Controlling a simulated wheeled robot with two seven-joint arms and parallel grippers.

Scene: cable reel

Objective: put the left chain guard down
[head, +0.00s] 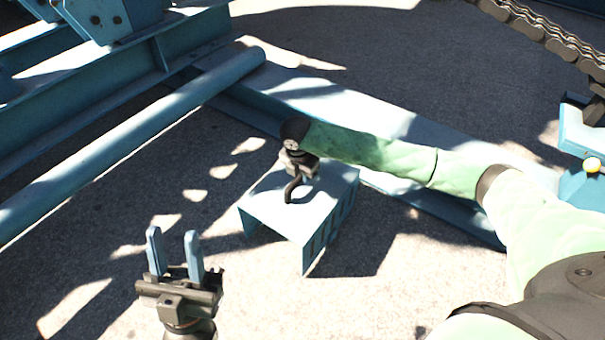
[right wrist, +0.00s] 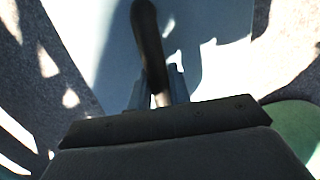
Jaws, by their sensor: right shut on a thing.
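The chain guard (head: 315,215) is a light blue box-like cover with a slotted side and a dark curved handle (head: 290,190) on top. In the head view it is near the middle, low over or on the concrete; I cannot tell whether it touches. My right gripper (head: 296,172) is above it, shut on the handle. In the right wrist view the dark handle (right wrist: 148,40) runs between the fingers, over the guard's pale top (right wrist: 100,30). My left gripper (head: 174,255) is open and empty, fingers up, to the lower left of the guard.
A blue steel beam (head: 440,195) lies behind the guard. A round blue tube (head: 130,140) and a heavy blue frame (head: 100,75) are on the left. A chain (head: 550,35) hangs at the upper right. Bare concrete (head: 400,270) lies in front and to the right.

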